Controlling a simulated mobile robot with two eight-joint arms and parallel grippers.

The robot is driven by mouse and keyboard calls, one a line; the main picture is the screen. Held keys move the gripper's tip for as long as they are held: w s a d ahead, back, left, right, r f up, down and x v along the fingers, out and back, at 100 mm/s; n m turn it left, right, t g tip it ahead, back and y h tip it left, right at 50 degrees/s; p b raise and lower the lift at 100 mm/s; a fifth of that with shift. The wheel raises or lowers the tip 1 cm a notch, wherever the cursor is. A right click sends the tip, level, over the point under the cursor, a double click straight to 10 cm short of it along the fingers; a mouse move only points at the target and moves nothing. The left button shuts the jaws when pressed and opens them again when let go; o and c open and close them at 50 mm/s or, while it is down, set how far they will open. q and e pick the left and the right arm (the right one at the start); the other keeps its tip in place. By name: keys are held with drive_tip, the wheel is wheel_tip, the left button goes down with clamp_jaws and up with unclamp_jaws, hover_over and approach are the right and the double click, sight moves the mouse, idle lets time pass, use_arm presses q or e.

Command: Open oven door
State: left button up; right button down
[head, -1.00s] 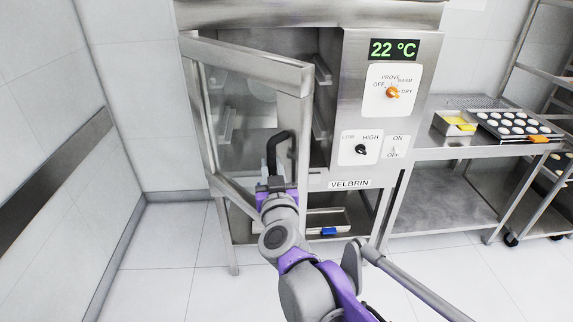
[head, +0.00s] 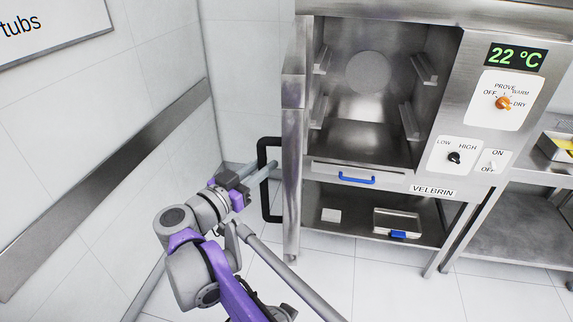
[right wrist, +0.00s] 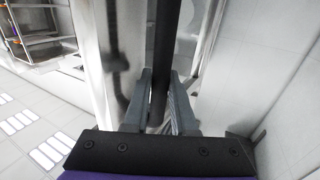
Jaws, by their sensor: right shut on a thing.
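The oven door (head: 292,130) stands swung wide open at the left of the oven (head: 440,120), seen nearly edge-on. The oven's chamber (head: 365,120) is fully exposed, with side racks and a round plate on its back wall. The black door handle (head: 264,205) is on the door's left face. My right gripper (head: 262,173) is at the handle, its fingers on either side of the bar. In the right wrist view the dark handle bar (right wrist: 166,50) runs between the two fingers (right wrist: 160,100), which are shut on it. My left gripper is not in view.
A tiled wall with a grey rail (head: 110,190) is close on the left of my arm and the door. A shelf under the chamber holds a tray with a blue clip (head: 397,222). A steel table (head: 515,225) stands at right.

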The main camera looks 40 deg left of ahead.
drive_tip(key=shift+s+a+m+h, duration=0.15)
drive_tip(key=shift+s+a+h, duration=0.1)
drive_tip(key=shift+a, duration=0.25)
drive_tip(key=shift+s+a+m+h, duration=0.15)
drive_tip(key=shift+s+a, duration=0.05)
drive_tip(key=shift+a, duration=0.3)
drive_tip(key=c, duration=0.7)
unclamp_jaws()
drive_tip(key=shift+w, duration=0.1)
drive_tip(key=shift+c, duration=0.2)
drive_tip(key=shift+r, duration=0.1)
